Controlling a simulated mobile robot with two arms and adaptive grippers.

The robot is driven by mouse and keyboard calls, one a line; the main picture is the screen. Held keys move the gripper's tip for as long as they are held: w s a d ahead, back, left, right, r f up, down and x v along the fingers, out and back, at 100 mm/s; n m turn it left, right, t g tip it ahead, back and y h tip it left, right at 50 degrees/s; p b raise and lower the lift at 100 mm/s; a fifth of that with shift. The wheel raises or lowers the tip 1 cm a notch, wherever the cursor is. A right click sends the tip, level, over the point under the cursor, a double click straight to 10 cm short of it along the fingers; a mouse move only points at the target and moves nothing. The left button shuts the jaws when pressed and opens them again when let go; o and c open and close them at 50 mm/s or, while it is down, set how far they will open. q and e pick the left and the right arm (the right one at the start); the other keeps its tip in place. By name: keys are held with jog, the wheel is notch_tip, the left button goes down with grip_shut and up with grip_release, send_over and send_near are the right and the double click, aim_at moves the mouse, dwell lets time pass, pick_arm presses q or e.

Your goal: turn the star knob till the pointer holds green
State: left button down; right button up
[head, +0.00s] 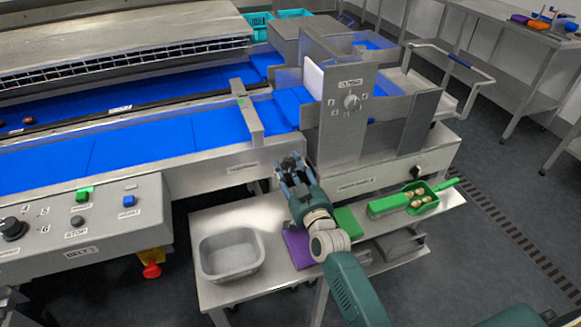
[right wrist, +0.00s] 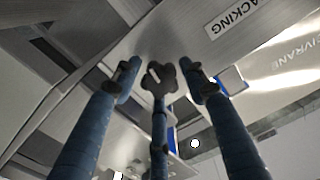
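A dark lobed star knob (right wrist: 160,77) sits on the metal face below a label ending in "ACKING" in the right wrist view. My right gripper (right wrist: 160,85) is open, with its blue fingers spread around the knob. Gaps show between the side fingertips and the knob; whether the middle finger touches it, I cannot tell. In the head view the right gripper (head: 291,164) is at the conveyor's front side, and hides the knob. A grey upright bar (head: 246,110) with a small green mark crosses the blue belt; I cannot make out a pointer. My left gripper is not in view.
A control panel (head: 91,223) stands at left.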

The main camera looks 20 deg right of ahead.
jog(key=shift+o, duration=0.2)
jog(key=s, duration=1.2)
jog(key=shift+d, duration=0.2)
